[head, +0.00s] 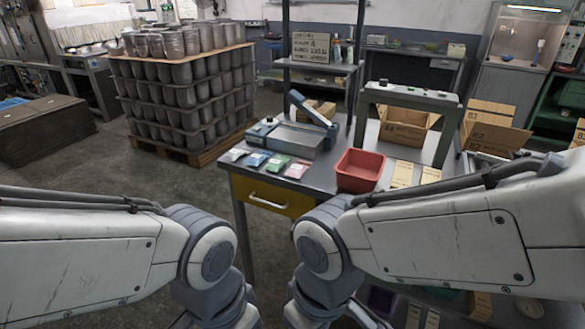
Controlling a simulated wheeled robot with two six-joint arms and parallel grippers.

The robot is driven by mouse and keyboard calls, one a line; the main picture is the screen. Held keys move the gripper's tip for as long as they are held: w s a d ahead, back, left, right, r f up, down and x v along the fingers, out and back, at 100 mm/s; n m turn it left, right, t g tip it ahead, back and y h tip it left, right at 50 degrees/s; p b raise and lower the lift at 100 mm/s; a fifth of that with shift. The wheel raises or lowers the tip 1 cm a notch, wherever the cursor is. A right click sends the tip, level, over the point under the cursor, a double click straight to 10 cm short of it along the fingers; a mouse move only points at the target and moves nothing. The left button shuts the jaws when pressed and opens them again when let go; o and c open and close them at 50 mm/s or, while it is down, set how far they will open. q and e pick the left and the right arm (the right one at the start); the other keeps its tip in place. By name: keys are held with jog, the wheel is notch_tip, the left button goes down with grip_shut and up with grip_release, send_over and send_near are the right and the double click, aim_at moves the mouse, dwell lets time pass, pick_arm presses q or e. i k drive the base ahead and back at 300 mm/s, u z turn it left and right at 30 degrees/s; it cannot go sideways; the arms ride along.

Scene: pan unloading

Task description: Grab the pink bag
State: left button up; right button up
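The pink bag (297,170) is a small flat packet on the near left part of the grey workbench (330,178). It lies at the right end of a short row, beside a green bag (276,165), a blue bag (256,160) and a whitish bag (234,154). Both of my arms cross the lower part of the head view, nearer than the bench. They bend down at the bottom middle, and neither gripper shows. Nothing of mine touches the pink bag.
A red bin (360,170) stands right of the pink bag, with yellowish cards (403,174) beyond it. A blue-handled sealer (290,137) sits behind the bags. A yellow drawer (268,196) is under the bench edge. Open floor (165,190) lies left.

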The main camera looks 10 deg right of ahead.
aim_at(297, 169)
jog(key=u, duration=0.25)
jog(key=i, duration=1.3)
jog(key=z, duration=0.25)
